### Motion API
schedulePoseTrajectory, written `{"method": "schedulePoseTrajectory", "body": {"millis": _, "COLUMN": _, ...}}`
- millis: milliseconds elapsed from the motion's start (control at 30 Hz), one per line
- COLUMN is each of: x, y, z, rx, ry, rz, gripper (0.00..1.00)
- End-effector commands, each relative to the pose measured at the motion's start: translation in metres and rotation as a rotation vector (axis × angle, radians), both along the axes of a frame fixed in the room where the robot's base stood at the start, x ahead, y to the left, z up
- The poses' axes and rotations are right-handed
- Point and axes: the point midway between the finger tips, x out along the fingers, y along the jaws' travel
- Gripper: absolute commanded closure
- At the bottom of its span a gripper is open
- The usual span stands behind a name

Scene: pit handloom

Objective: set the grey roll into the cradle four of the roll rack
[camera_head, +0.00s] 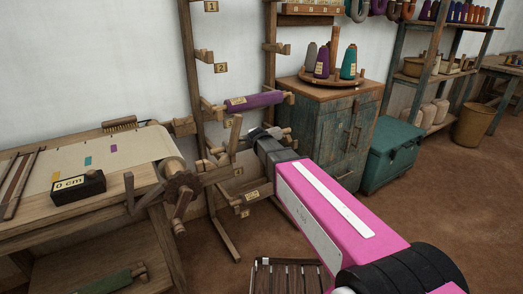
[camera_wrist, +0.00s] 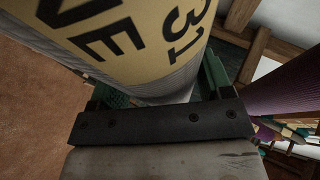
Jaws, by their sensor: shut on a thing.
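The grey roll (camera_wrist: 178,84) fills the top of the wrist view. It bears a large yellow label with black print, partly cut off. My gripper (camera_wrist: 158,92) is shut on it, with green finger parts at either side. In the head view my gripper (camera_head: 268,137) is at the roll rack (camera_head: 199,75), just below the purple roll (camera_head: 262,101). There the grey roll is mostly hidden behind my wrist. Rack arms (camera_head: 234,133) stick out just left of my gripper. Whether the grey roll touches a cradle, I cannot tell.
The loom table (camera_head: 60,231) with cloth and a black "0 cm" block (camera_head: 78,186) stands at left. A cabinet (camera_head: 335,125) with cones on top is behind my arm. A teal chest (camera_head: 394,152) stands right of it. A slatted wooden piece (camera_head: 285,275) is low in front.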

Motion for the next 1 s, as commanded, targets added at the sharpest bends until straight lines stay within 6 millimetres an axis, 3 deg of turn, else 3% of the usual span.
{"method": "schedulePoseTrajectory", "body": {"millis": 200, "x": 0.038, "y": -0.020, "z": -0.024, "rx": 0.000, "ry": -0.001, "rz": -0.002, "gripper": 0.73}}
{"method": "schedulePoseTrajectory", "body": {"millis": 400, "x": 0.055, "y": -0.030, "z": -0.037, "rx": 0.001, "ry": -0.002, "rz": 0.000, "gripper": 0.73}}
{"method": "schedulePoseTrajectory", "body": {"millis": 600, "x": 0.058, "y": -0.032, "z": -0.043, "rx": 0.001, "ry": -0.002, "rz": 0.000, "gripper": 0.73}}
{"method": "schedulePoseTrajectory", "body": {"millis": 900, "x": 0.058, "y": -0.032, "z": -0.077, "rx": 0.000, "ry": -0.002, "rz": 0.001, "gripper": 0.73}}
{"method": "schedulePoseTrajectory", "body": {"millis": 1000, "x": 0.057, "y": -0.032, "z": -0.079, "rx": 0.001, "ry": -0.003, "rz": 0.001, "gripper": 0.73}}
